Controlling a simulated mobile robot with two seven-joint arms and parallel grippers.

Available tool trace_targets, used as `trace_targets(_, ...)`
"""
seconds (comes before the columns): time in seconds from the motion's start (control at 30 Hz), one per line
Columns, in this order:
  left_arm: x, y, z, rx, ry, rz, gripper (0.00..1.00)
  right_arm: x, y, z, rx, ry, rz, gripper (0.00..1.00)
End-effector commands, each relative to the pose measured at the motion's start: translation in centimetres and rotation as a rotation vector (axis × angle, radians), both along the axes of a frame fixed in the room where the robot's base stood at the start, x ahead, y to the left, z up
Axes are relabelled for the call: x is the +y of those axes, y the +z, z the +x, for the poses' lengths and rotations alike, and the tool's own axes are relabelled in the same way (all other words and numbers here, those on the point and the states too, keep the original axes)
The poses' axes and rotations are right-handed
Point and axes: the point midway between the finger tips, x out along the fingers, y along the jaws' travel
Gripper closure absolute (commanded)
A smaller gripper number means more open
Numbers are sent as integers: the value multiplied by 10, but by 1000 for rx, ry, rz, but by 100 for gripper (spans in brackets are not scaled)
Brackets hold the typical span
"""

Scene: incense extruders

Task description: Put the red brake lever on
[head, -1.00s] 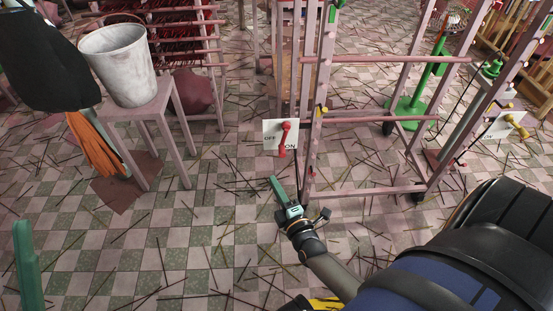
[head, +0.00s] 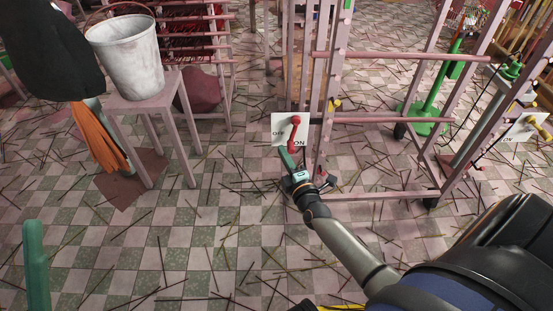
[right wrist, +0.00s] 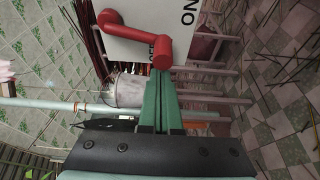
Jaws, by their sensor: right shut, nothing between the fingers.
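The red brake lever (head: 295,132) is mounted on a white plate (head: 277,120), with OFF at its left and ON at its lower right. It stands nearly upright in the head view. My right gripper (head: 285,154) is shut and empty, its green fingers pointing up at the lever's lower end. In the right wrist view, the closed fingertips (right wrist: 164,74) are just below the near end of the red lever (right wrist: 140,38); I cannot tell if they touch. A green finger of my left gripper (head: 36,265) shows at the lower left; its other finger is not visible.
A pink metal rack (head: 385,118) stands right beside the plate. A white bucket (head: 130,60) sits on a pink stool (head: 150,103) at the left. Thin sticks litter the tiled floor (head: 190,230).

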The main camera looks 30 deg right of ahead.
Motion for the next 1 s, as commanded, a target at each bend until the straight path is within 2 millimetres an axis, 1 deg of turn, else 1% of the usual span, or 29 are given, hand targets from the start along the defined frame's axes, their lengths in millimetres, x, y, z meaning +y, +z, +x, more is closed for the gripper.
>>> trace_targets(0.4, -1, 1, 0, 0, -1, 2, 50, -3, 1, -2, 1, 0, -2, 100)
trace_targets(0.47, -1, 6, 0, -1, 1, 3, 50, -4, 3, -2, 8, -1, -13, 100)
trace_targets(0.7, 0, 42, -3, -32, 18, 23, 50, -11, 3, -7, 77, -1, -120, 100)
trace_targets(0.8, 2, 53, -3, -47, 35, 24, 50, -15, 1, -9, 105, -1, -168, 100)
trace_targets(0.9, 4, 57, -2, -52, 50, 32, 50, -16, -2, -10, 121, 0, -196, 100)
trace_targets(1.0, 5, 56, -2, -51, 57, 37, 50, -17, -5, -11, 128, 1, -209, 100)
